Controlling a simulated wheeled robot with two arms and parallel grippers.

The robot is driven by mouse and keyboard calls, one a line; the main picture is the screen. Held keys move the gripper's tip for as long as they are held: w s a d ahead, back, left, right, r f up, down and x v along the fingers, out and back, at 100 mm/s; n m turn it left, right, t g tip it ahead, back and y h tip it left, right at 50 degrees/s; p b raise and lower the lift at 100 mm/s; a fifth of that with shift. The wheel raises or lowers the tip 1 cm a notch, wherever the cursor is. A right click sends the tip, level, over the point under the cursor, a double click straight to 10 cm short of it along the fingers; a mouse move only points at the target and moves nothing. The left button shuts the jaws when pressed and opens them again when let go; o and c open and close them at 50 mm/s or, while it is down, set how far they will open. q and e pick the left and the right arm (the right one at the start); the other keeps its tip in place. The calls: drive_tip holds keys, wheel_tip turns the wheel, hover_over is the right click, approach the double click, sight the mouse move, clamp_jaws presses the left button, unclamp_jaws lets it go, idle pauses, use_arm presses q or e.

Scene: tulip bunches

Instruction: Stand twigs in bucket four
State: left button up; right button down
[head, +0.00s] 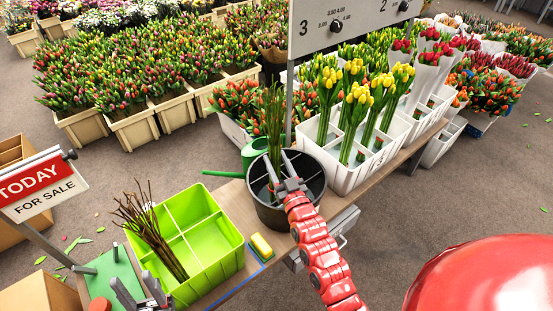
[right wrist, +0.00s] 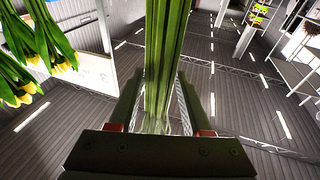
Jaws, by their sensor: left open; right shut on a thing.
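A bunch of brown twigs (head: 150,235) leans in the left part of the lime-green divided crate (head: 226,240). A dark round bucket (head: 287,212) stands on the table to the right of it. My right gripper (head: 286,172) is over this bucket, shut on a bunch of thin green stems (head: 273,115). The bunch is upright, its lower end at or inside the bucket; its foot is hidden. The right wrist view shows the green stems (right wrist: 166,60) between the fingers. My left gripper (head: 140,293) is open and empty at the crate's near left corner. No bucket number four is readable.
A white divided crate (head: 345,178) with yellow tulips stands right of the bucket, below a sign (head: 345,22) marked 3 and 2. A green watering can (head: 252,153) is behind the bucket. A yellow sponge (head: 261,246) lies between crate and bucket. A sale sign (head: 40,185) stands left.

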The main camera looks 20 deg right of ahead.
drive_tip(key=shift+f+b, duration=1.75)
drive_tip(key=shift+f, duration=1.25)
drive_tip(key=shift+f+b, duration=0.4)
drive_tip(key=shift+b, duration=0.05)
unclamp_jaws()
drive_tip(key=shift+s, duration=0.1)
drive_tip(key=p+v, duration=0.1)
drive_tip(key=v, duration=1.6)
drive_tip(key=shift+s, duration=0.1)
